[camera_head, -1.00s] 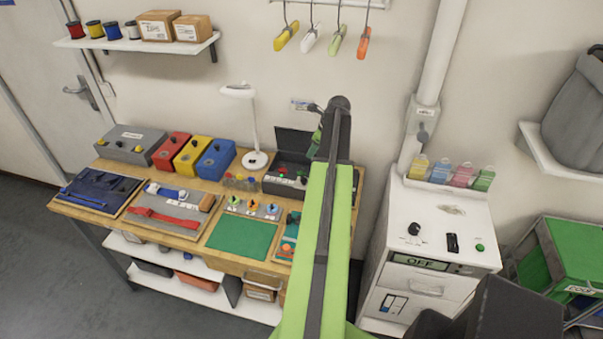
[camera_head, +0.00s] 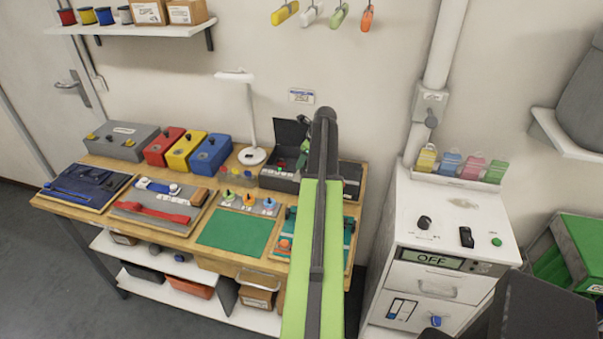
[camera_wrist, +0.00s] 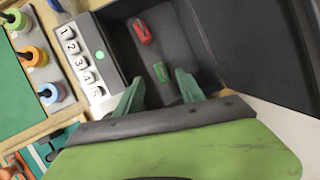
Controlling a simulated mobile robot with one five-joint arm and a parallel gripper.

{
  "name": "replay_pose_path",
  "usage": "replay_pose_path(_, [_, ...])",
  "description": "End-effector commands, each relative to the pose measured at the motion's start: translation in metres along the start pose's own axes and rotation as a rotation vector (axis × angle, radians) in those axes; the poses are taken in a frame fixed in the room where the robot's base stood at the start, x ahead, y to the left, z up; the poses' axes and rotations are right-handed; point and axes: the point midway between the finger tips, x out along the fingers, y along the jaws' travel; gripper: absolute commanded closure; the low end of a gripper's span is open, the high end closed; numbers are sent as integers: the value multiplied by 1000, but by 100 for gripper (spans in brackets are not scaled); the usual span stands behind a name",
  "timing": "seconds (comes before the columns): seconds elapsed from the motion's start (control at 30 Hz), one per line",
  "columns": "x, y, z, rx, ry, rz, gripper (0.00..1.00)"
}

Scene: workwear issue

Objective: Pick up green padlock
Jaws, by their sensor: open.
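A small green object (camera_wrist: 161,72), which looks like the green padlock, lies on the floor of an open dark box (camera_head: 272,182). A small red object (camera_wrist: 142,31) lies farther inside it. In the wrist view my gripper (camera_wrist: 160,86) is open and empty, its two green fingers apart over the box. The green object shows between and just beyond the fingertips; the height gap is hard to judge. In the head view my gripper (camera_head: 305,138) is at the box, partly hidden by my arm, and the box's contents are mostly hidden.
The box has numbered buttons (camera_wrist: 81,62) and a green light (camera_wrist: 100,55) along its front. Its raised lid (camera_head: 290,132) stands behind. A lamp (camera_head: 250,115) and blue case (camera_head: 211,153) stand left. A white cabinet (camera_head: 455,215) stands right, with coloured items including green (camera_head: 495,172).

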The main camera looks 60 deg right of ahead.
Motion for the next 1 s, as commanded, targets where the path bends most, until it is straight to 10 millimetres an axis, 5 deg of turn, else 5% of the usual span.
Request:
replay_pose_path(0.2, [44,-1,-4,-2,0,1,54])
replay_pose_path(0.47, [44,-1,-1,-2,0,0,54])
replay_pose_path(0.8, [44,-1,-1,-2,0,1,98])
replay_pose_path(1.0, [44,-1,-1,-2,0,1,100])
